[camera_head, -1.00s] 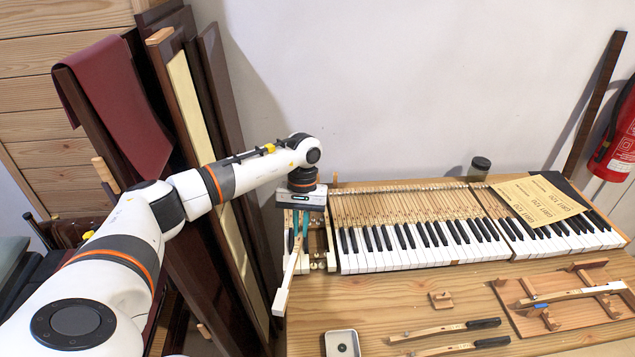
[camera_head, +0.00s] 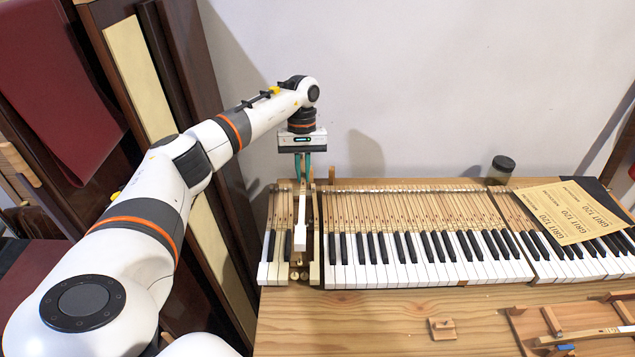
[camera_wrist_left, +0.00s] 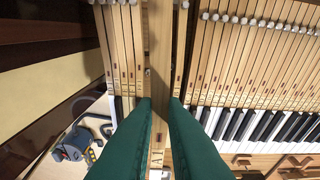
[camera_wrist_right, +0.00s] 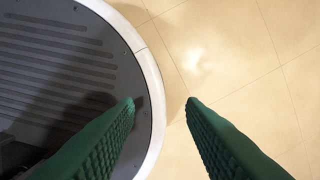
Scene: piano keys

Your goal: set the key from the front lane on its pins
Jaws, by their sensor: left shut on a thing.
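My left gripper (camera_head: 303,176) is shut on a wooden key with a white front (camera_head: 300,237), held above the left end of the keyboard. The key points toward the front, roughly in line with the neighbouring keys. In the left wrist view the key's wooden shank (camera_wrist_left: 158,60) runs between the green fingers (camera_wrist_left: 160,105). Below its white front is a gap in the row where metal pins (camera_head: 298,272) show. The held key hides the rest of the gap, and I cannot tell its height above the pins. My right gripper (camera_wrist_right: 160,102) is open and empty, over the floor.
White and black keys (camera_head: 420,260) fill the row right of the gap, and a few keys (camera_head: 274,255) stand left of it. Sandpaper sheets (camera_head: 570,210) lie on the right keys. A dark jar (camera_head: 500,170) stands behind. A small wooden block (camera_head: 442,329) lies in front.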

